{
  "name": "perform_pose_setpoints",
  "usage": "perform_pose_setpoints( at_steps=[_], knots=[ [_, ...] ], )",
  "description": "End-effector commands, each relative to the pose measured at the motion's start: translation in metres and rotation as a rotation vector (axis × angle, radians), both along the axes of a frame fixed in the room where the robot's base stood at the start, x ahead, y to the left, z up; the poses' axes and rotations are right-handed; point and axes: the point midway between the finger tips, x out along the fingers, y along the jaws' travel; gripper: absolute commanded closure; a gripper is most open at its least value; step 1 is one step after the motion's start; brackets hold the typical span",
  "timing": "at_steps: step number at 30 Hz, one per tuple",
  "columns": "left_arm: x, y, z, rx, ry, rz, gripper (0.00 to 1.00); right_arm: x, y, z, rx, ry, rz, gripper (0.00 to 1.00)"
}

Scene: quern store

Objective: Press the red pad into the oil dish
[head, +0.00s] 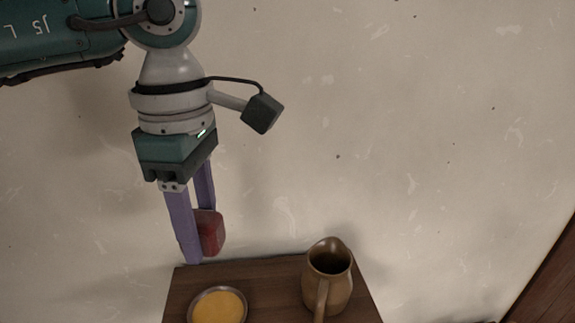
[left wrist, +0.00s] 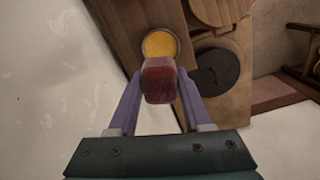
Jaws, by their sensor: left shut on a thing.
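The red pad (head: 210,232) is a small dark red block with a paler layer along one side. My left gripper (head: 201,240) has purple fingers, points down and is shut on the pad, above the table's back edge. The pad also shows between the fingers in the left wrist view (left wrist: 159,82). The oil dish (head: 217,306) is a round dish with a grey rim and yellow-orange oil, on the table at the bottom of the head view. In the left wrist view the oil dish (left wrist: 160,44) shows just beyond the pad, partly covered by it. My right gripper is not in view.
A brown jug (head: 329,276) with a handle stands on the wooden table (head: 272,277), right of the dish. A plastered wall (head: 400,130) rises behind.

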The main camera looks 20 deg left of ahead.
Motion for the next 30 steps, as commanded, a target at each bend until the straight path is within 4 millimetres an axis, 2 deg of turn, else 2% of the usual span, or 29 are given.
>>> perform_pose_setpoints(
  at_steps=[1, 6, 12, 30],
  knots=[
    [-0.002, 0.0, -0.021, 0.0, 0.005, -0.078, 0.95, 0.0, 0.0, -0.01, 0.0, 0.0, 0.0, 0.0],
    [-0.002, 0.001, -0.053, 0.004, -0.001, -0.299, 0.95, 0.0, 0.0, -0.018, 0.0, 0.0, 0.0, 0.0],
    [-0.003, 0.002, -0.067, 0.005, -0.004, -0.38, 0.95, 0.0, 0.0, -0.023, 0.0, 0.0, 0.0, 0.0],
    [-0.003, 0.001, -0.12, 0.006, -0.005, -0.377, 0.95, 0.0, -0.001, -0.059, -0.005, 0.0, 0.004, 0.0]
  ],
)
